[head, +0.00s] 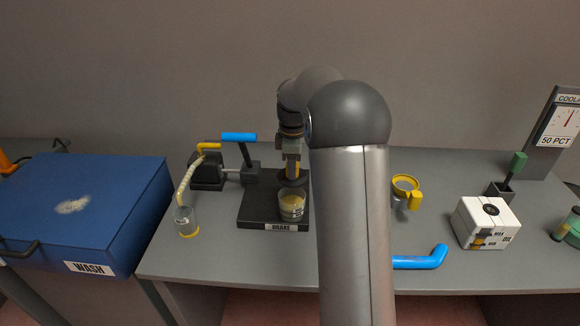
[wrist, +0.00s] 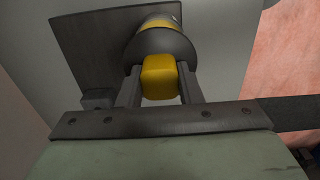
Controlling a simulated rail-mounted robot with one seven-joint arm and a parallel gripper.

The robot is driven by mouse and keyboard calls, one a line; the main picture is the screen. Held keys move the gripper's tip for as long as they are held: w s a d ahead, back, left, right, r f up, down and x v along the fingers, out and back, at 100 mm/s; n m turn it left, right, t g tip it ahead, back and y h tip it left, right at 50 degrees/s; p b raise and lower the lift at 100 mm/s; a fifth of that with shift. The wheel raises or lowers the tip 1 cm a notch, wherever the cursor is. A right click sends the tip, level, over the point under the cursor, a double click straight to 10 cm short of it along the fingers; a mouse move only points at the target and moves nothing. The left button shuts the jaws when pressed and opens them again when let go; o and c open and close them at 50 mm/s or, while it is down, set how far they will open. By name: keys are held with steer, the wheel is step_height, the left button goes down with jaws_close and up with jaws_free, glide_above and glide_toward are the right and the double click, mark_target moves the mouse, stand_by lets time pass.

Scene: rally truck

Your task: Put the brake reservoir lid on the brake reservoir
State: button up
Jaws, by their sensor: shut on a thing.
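The brake reservoir (head: 291,207) is a clear cup of yellowish fluid on a dark base plate (head: 262,222) labelled BRAKE. My gripper (head: 292,167) is above it, pointing down. It is shut on the yellow knob of the brake reservoir lid (head: 291,181), a dark grey disc. In the head view the disc appears just above the cup's rim, slightly toward its back. In the wrist view, my gripper (wrist: 160,82) grips the lid's knob (wrist: 158,76). The yellow of the reservoir (wrist: 158,21) shows past the disc's edge. I cannot tell whether lid and rim touch.
A jar (head: 186,222) with a hose and a blue-handled pump (head: 239,137) stand left of the base. My arm covers the bench to its right. Further right are a yellow ring tool (head: 405,184), a blue pipe (head: 422,260) and a white box (head: 482,224).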

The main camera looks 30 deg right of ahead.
steer(key=shift+f+b, duration=1.35)
steer(key=shift+f, duration=1.05)
steer(key=shift+f+b, duration=0.65)
steer(key=shift+f, duration=0.45)
steer(key=o, duration=1.1)
steer(key=shift+c, duration=0.2)
steer(key=shift+r, duration=0.15)
step_height(320, 180, up, 17)
steer(key=shift+r, duration=0.1)
